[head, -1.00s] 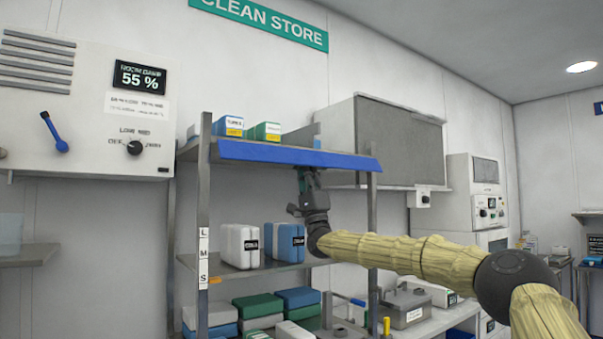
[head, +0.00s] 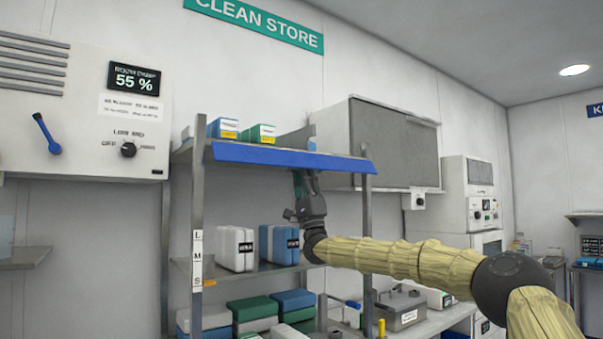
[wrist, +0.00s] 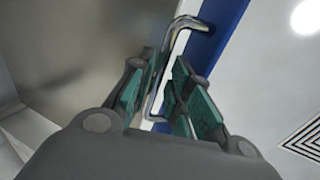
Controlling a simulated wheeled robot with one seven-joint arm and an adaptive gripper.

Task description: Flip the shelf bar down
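The shelf bar (head: 290,157) is a long blue panel along the front edge of the top shelf, tilted outward, with its lower edge nearer to me. It also shows in the wrist view (wrist: 222,30), with a bent, shiny metal handle (wrist: 188,24) on it. My gripper (head: 303,178) points up just below the bar, right of its middle. In the wrist view my gripper's green pads (wrist: 162,88) stand on either side of the handle. A narrow gap shows between the pads, and they do not look closed on the handle. The handle's lower end is partly hidden by the right finger.
Boxes (head: 263,134) stand on the top shelf behind the bar. White and blue packs (head: 235,248) sit on the middle shelf, left of my gripper. The right shelf post (head: 367,220) is close behind my arm. A wall cabinet (head: 392,145) is to the right.

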